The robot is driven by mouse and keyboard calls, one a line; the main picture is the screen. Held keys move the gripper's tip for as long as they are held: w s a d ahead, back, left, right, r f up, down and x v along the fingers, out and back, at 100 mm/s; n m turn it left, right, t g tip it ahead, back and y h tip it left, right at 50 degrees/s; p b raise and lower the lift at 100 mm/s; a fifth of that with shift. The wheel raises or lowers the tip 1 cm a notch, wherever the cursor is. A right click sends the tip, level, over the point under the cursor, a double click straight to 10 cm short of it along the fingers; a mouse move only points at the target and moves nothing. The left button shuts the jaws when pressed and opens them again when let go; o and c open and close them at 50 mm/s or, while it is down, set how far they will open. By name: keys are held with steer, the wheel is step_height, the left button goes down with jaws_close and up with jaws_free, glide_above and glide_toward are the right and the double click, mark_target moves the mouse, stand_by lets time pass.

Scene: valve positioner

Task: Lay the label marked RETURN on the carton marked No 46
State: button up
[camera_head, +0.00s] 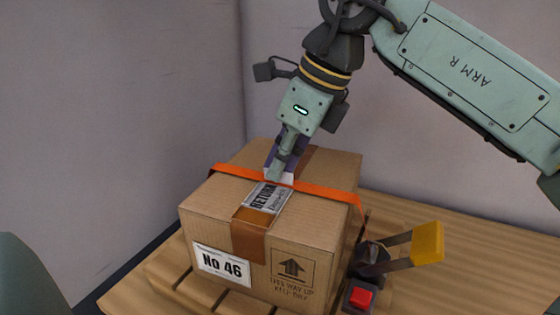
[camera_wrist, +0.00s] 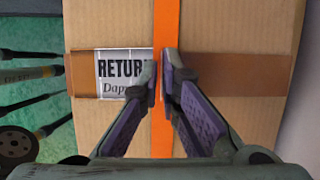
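The carton marked No 46 (camera_head: 325,222) is a brown box with a "NO 46" tag on its front and brown tape over its top. The white label marked RETURN (camera_head: 264,199) lies on the tape on the carton's top; it also shows in the wrist view (camera_wrist: 112,74), its right end by my left finger. My gripper (camera_head: 281,178) points down at the carton's top, at the orange strap (camera_head: 325,191). In the wrist view my fingertips (camera_wrist: 161,66) are close together, with orange showing between them. Whether they pinch the label's edge is unclear.
The carton stands on a slatted wooden base (camera_head: 170,272) on a wooden surface (camera_head: 470,255). A device with a yellow handle (camera_head: 427,243) and a red button (camera_head: 360,298) is close to the carton's right. Grey walls rise behind and to the left.

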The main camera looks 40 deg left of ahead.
steer(key=o, duration=0.5)
steer(key=v, duration=1.2)
